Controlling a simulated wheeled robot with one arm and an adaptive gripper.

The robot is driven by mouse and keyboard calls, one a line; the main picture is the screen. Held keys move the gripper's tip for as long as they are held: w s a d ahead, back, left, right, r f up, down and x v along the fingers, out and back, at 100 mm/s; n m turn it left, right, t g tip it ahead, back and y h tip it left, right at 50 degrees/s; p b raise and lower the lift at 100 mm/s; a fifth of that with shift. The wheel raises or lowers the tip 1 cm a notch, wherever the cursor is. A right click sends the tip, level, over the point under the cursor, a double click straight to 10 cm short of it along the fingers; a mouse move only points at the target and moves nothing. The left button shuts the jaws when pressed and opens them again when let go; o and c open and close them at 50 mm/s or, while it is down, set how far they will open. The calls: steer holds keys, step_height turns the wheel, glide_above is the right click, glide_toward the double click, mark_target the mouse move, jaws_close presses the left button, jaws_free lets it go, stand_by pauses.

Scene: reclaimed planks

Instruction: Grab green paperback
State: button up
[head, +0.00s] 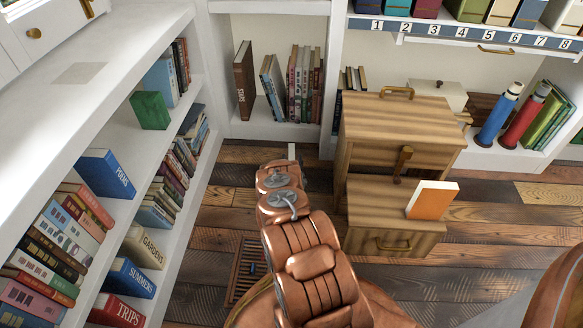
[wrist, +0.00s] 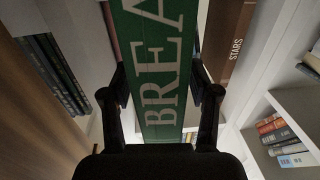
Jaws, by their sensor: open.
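A green book (wrist: 158,60) with pale letters reading "BREA" fills the middle of the wrist view; its top runs out of the picture. My gripper (wrist: 160,84) is open, with one dark finger on each side of this book, close to its edges. Whether the fingers touch it I cannot tell. In the head view a green book (head: 150,110) stands on the left shelf, near its front edge; I cannot tell if it is the same one. My gripper is not visible in the head view, where my copper arm reaches forward.
A brown "STARS" book (wrist: 229,40) is right of the green book; it also stands on the back shelf (head: 243,82). A blue "POEMS" book (head: 106,174) is on the left shelf. A wooden cabinet (head: 400,125) and an orange book (head: 432,200) are right of my arm.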

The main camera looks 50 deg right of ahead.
steer(key=shift+w+d+f, duration=0.1)
steer(key=shift+w+d, duration=0.2)
steer(key=shift+w, duration=0.15)
jaws_close()
stand_by(0.5)
